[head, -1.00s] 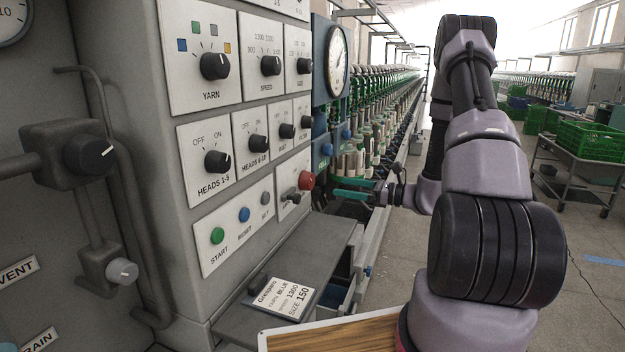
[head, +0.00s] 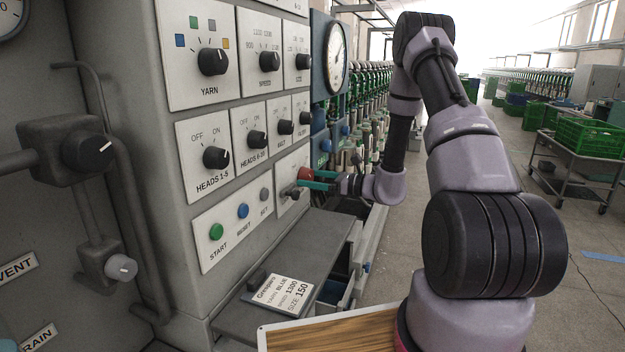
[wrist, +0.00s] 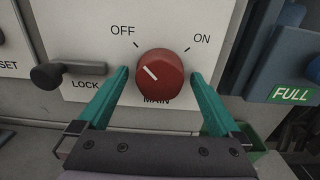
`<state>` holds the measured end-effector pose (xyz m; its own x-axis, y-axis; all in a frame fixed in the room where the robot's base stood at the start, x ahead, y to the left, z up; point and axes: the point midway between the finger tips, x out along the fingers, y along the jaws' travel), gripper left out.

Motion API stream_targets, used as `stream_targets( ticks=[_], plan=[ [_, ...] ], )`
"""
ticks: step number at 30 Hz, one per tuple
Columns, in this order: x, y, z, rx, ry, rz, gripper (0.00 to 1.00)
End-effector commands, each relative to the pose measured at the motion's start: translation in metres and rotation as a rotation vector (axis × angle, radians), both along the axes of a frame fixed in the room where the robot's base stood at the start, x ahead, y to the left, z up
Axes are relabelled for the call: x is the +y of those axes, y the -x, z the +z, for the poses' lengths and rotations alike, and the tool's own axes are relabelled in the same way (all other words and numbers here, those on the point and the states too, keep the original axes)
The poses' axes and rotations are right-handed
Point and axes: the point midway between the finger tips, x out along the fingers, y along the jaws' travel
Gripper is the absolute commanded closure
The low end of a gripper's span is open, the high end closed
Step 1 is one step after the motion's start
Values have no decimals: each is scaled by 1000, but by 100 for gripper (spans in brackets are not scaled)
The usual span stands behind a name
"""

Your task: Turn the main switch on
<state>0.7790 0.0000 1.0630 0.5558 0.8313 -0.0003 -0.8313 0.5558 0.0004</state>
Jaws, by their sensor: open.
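The main switch is a red round knob (wrist: 160,75) on a white plate marked OFF, ON and MAIN. Its white line points up and left, toward OFF. My gripper (wrist: 160,78) is open, with one green finger on each side of the knob in the wrist view. I cannot tell whether either finger touches it. In the head view the knob (head: 305,174) is partly covered by my gripper (head: 317,180), which reaches in from the right.
A dark LOCK lever (wrist: 70,73) sticks out just left of my left finger. A blue part with a green FULL label (wrist: 297,93) is on the right. A grey shelf with a card (head: 284,296) lies below the panel.

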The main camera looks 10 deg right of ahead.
Motion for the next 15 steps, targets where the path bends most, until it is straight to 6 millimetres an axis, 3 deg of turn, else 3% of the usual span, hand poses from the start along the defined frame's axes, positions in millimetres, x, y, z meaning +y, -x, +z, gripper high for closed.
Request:
stream_targets(
  ticks=[2,9,15],
  plan=[
    [0,0,0,0,0,0,0],
    [0,0,0,0,0,0,82],
    [0,0,0,10,-7,0,82]
  ],
)
